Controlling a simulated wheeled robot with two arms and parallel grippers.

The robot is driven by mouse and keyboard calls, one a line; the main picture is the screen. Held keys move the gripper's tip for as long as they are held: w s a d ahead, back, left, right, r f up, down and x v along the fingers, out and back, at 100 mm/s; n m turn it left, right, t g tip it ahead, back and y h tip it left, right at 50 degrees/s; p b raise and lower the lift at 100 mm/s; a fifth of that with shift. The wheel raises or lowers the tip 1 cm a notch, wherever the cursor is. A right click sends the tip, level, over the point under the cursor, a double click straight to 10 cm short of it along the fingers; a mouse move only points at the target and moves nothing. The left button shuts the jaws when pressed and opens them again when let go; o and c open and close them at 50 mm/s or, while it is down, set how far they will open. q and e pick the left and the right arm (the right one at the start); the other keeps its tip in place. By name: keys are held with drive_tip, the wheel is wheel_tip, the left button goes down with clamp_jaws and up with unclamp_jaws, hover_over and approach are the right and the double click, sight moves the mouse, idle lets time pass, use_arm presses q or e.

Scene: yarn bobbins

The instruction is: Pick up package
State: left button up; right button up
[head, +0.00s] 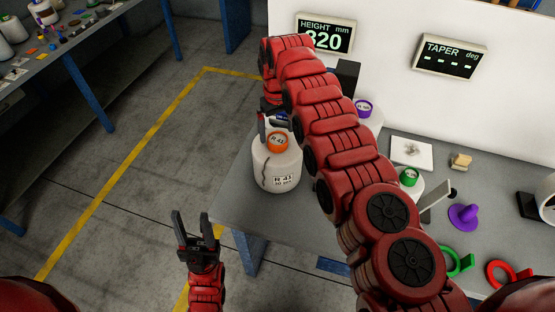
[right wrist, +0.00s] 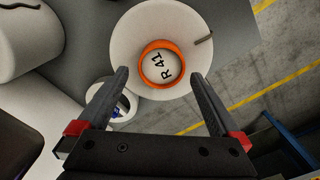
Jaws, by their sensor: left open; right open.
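A white yarn bobbin (head: 277,170) with an orange ring on top and the label R 41 stands upright at the left edge of the grey table (head: 240,190). In the right wrist view the bobbin (right wrist: 125,40) is seen from above, with its orange ring (right wrist: 144,66) between and beyond the fingertips. My right gripper (right wrist: 160,75) is open and empty above it; in the head view it is partly hidden by my right arm. My left gripper (head: 194,222) is open and empty, low over the floor left of the table.
A purple-ringed bobbin (head: 363,108) and a green-ringed bobbin (head: 408,178) stand farther right, partly behind my arm. Height (head: 325,35) and taper displays (head: 449,56) are on the white panel.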

drive_tip(key=shift+s+f, duration=0.2)
drive_tip(key=shift+f, duration=0.3)
drive_tip(key=shift+s+f, duration=0.2)
drive_tip(key=shift+f, duration=0.25)
drive_tip(key=shift+w+f, duration=0.25)
drive_tip(key=shift+w, duration=0.05)
drive_tip(key=shift+r, duration=0.15)
clamp_jaws()
